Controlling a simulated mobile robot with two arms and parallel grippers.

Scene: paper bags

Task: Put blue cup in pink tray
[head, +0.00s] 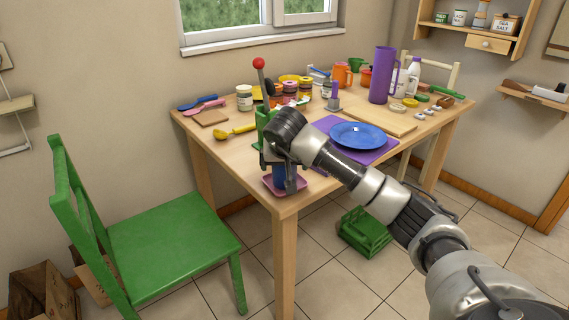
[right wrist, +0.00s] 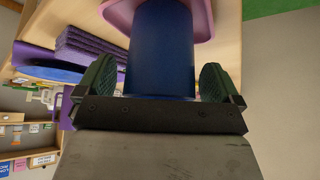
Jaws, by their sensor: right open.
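The blue cup (head: 279,174) stands upright in the small pink tray (head: 299,184) at the table's near corner. In the right wrist view the cup (right wrist: 160,45) fills the middle, with the pink tray (right wrist: 118,14) at its far end. My right gripper (head: 285,184) is above the tray, around the cup. In the right wrist view its two dark fingers (right wrist: 157,80) are on either side of the cup, open with small gaps. The gripper hides part of the cup in the head view. My left gripper is not in view.
A green holder (head: 264,122) stands right behind my gripper. A blue plate (head: 358,135) on a purple mat is to the right. A green chair (head: 165,240) is left of the table. Several jars, cups and utensils crowd the table's back.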

